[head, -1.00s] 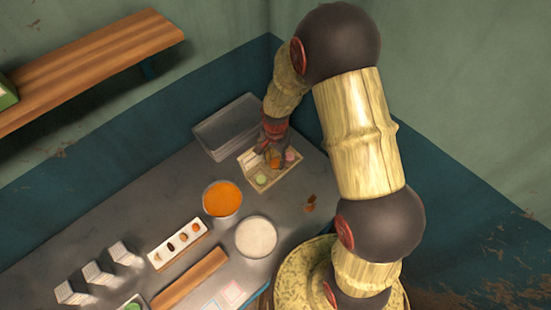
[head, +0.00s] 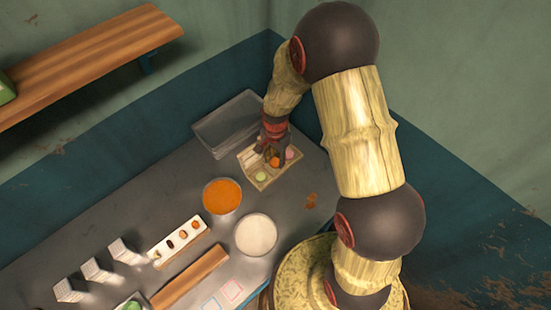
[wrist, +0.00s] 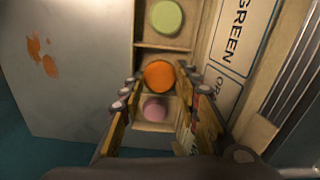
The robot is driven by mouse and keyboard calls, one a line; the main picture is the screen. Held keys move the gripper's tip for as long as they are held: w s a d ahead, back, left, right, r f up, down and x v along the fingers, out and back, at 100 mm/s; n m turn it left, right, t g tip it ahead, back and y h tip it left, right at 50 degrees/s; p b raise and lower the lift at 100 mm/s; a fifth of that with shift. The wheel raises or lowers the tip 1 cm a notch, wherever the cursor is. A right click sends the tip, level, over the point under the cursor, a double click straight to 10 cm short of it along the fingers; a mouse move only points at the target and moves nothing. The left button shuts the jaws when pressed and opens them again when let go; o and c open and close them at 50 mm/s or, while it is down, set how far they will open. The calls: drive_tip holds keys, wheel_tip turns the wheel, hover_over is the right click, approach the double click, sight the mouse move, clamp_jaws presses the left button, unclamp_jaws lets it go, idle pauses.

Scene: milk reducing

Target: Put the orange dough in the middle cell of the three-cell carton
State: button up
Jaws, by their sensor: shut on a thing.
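The orange dough (wrist: 159,75) is a round ball at the middle cell of the three-cell carton (wrist: 192,42); whether it touches the cell floor is unclear. It also shows in the head view (head: 275,162). A green dough (wrist: 166,17) sits in one end cell and a pink dough (wrist: 155,109) in the other. My gripper (wrist: 159,80) points down over the carton, its fingers on either side of the orange dough and shut on it. In the head view my gripper (head: 271,150) partly hides the carton.
The carton's printed lid strip (wrist: 238,45) lies beside the cells. A grey tray (head: 222,122) stands behind the carton. An orange-filled bowl (head: 222,196) and a white-filled bowl (head: 256,234) stand in front. An orange stain (head: 311,200) marks the bare tabletop at right.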

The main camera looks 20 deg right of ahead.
drive_tip(key=o, duration=1.1)
drive_tip(key=shift+r, duration=0.1)
wheel_tip(320, 180, up, 12)
drive_tip(key=s+r+n+t+b, duration=0.5)
drive_tip(key=s+r+n, duration=0.6)
drive_tip(key=s+r, duration=0.6)
drive_tip(key=s+b, duration=0.2)
drive_tip(key=s, duration=0.1)
drive_tip(key=shift+s+n+t, duration=0.3)
drive_tip(key=shift+n, duration=0.1)
